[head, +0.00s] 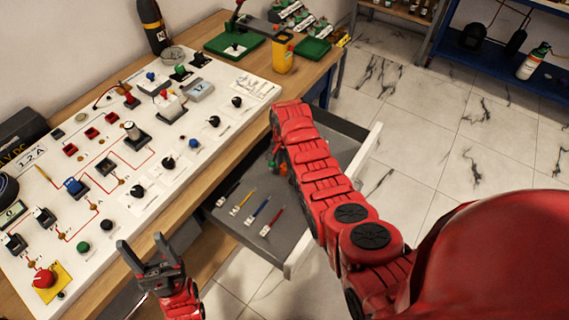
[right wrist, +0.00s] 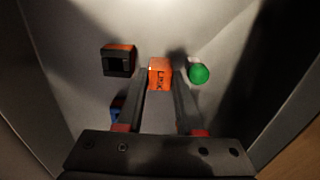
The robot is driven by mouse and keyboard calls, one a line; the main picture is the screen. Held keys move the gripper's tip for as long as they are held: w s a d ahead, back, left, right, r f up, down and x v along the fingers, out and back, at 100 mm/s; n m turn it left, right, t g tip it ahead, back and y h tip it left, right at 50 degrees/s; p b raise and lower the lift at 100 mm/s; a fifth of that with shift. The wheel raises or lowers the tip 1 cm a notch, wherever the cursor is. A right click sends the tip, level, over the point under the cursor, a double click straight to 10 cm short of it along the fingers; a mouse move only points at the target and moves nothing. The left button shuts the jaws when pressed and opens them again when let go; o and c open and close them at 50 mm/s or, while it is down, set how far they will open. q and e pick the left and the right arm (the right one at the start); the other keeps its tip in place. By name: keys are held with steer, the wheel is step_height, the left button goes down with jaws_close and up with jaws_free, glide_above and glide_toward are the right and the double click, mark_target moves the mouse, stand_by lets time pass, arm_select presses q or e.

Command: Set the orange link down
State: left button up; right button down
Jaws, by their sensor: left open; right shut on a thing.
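The orange link (right wrist: 159,75) is between the fingertips of my right gripper (right wrist: 161,82) in the right wrist view. The gripper is shut on it, over the grey drawer floor. I cannot tell whether the link touches the floor. In the head view my right arm reaches over the open drawer (head: 290,262) and hides most of that gripper and the link. My left gripper (head: 148,252) is open and empty, near the front edge of the workbench, left of the drawer.
In the right wrist view an orange-and-black block (right wrist: 118,60) lies left of the link, a green round piece (right wrist: 198,73) right, and a blue piece (right wrist: 117,107) lower left. Slim coloured tools (head: 257,210) lie in the drawer's front part. The white gauge panel (head: 190,158) covers much of the workbench.

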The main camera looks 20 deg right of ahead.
mark_target(284, 166)
steer(key=c, duration=0.8)
jaws_free()
steer(key=shift+r, duration=0.65)
step_height(284, 166, up, 7)
steer(key=shift+w+f+b, duration=0.1)
steer(key=shift+b, duration=0.2)
step_height(284, 166, up, 4)
steer(key=p, duration=0.3)
